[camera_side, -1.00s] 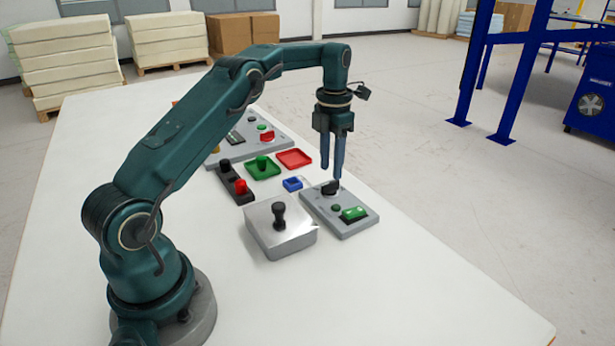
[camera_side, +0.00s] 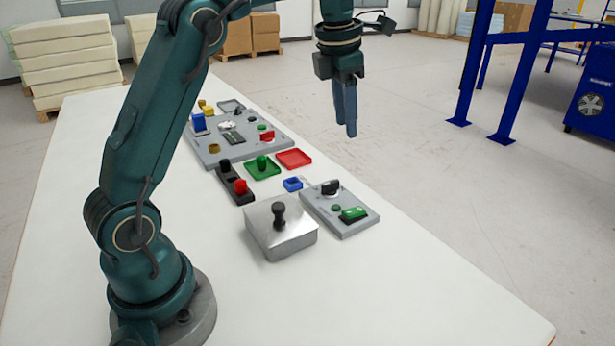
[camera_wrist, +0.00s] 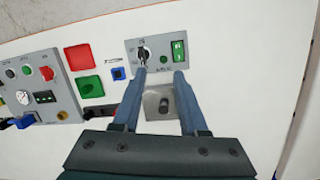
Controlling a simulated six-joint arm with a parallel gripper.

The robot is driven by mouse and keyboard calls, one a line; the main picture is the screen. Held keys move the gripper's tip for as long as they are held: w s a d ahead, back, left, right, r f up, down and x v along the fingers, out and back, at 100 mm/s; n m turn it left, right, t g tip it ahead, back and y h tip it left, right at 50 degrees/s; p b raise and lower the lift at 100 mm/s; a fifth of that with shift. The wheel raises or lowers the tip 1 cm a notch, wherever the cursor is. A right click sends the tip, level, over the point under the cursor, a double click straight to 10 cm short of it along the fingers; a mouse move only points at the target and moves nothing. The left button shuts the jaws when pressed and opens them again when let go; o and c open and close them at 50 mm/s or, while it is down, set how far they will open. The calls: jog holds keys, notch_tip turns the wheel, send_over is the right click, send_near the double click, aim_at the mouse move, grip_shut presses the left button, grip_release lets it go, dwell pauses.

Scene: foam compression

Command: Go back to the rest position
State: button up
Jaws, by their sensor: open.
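My gripper (camera_side: 346,130) is open and empty, high above the white table, pointing down. In the wrist view my gripper (camera_wrist: 160,72) shows its two blue fingers apart, with nothing between them. Below is a grey control box (camera_side: 341,220) with a black rotary knob (camera_side: 331,187), a small green button (camera_side: 336,208) and a green rocker switch (camera_side: 354,214). The knob (camera_wrist: 144,54) shows near the left fingertip in the wrist view, well below it.
A silver box with a black knob (camera_side: 280,232) stands beside the control box. The table (camera_side: 420,280) is clear at front right.

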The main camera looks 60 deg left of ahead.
jog(key=s+d+r+m+t, duration=0.1)
jog(key=s+d+r+m, duration=0.1)
jog(key=s+d+m, duration=0.35)
jog(key=s+d+r+m+t, duration=0.1)
jog(key=s+d+r+m, duration=0.15)
jog(key=s+m, duration=0.45)
jog(key=s+d+f+m+t, duration=0.1)
jog(key=s+f+m, duration=0.6)
jog(key=m, duration=1.3)
jog(key=shift+s+d+f+m+h, duration=0.3)
jog(key=shift+s+f+m, duration=0.1)
jog(key=shift+f, duration=0.5)
